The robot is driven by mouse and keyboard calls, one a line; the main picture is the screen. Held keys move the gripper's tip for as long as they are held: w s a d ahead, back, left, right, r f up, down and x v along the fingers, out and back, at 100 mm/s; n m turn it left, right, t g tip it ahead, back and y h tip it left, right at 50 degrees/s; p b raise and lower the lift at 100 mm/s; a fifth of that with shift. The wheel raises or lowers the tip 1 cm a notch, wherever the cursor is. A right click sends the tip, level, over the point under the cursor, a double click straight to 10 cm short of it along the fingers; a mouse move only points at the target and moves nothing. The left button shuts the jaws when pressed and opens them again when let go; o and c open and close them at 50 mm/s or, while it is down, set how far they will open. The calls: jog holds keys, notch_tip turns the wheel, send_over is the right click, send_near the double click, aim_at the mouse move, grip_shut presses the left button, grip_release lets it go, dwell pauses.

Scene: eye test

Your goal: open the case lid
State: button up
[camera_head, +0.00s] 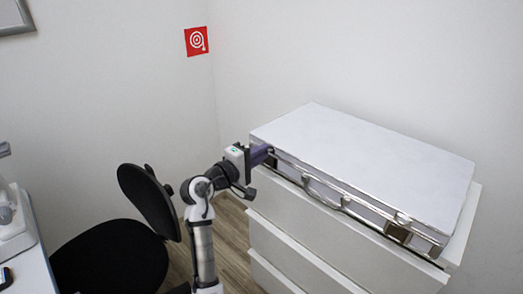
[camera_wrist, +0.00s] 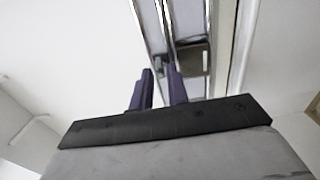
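The case (camera_head: 365,160) is a flat white box with metal edges, lying with its lid shut on a white chest of drawers. Its front side carries a handle (camera_head: 325,190) in the middle and a metal latch (camera_head: 398,232) near the right end. My gripper (camera_head: 266,152) is at the left end of the case's front edge.
The white chest of drawers (camera_head: 300,255) stands under the case against the wall. A black chair (camera_head: 110,255) is left of my arm, and a white desk (camera_head: 35,270) is at the far left. A red sign (camera_head: 196,41) hangs on the wall. Space above the case is clear.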

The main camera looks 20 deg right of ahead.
jog(key=shift+w+d, duration=0.15)
jog(key=shift+d, duration=0.2)
jog(key=shift+c, duration=0.5)
grip_shut()
